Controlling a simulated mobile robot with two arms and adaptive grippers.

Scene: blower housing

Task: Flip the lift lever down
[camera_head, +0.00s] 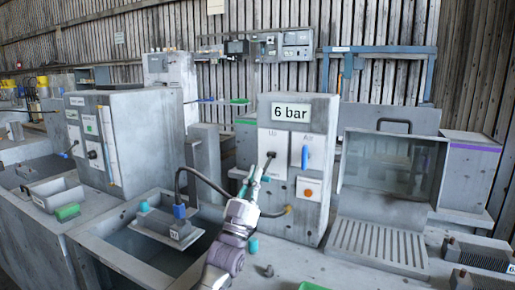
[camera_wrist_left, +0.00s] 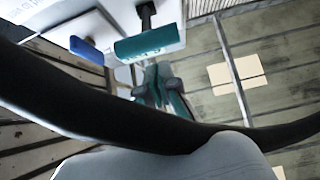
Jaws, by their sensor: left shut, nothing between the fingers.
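In the left wrist view a lever with a teal handle (camera_wrist_left: 150,45) on a black stem stands out from the plate. A blue lever (camera_head: 305,157) sits on the right plate, and shows in the wrist view (camera_wrist_left: 85,47). My left gripper (camera_head: 254,176) is shut and empty, close in front of the left lever; its fingertips (camera_wrist_left: 158,75) appear just below the teal handle. Contact cannot be told.
A black hose (camera_head: 205,178) runs beside my left wrist and crosses the wrist view (camera_wrist_left: 100,120). An open tank (camera_head: 150,255) with a grey block is to the left. A clear-fronted booth (camera_head: 390,165) with a slatted tray stands to the right. An orange button (camera_head: 308,188) is below the levers.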

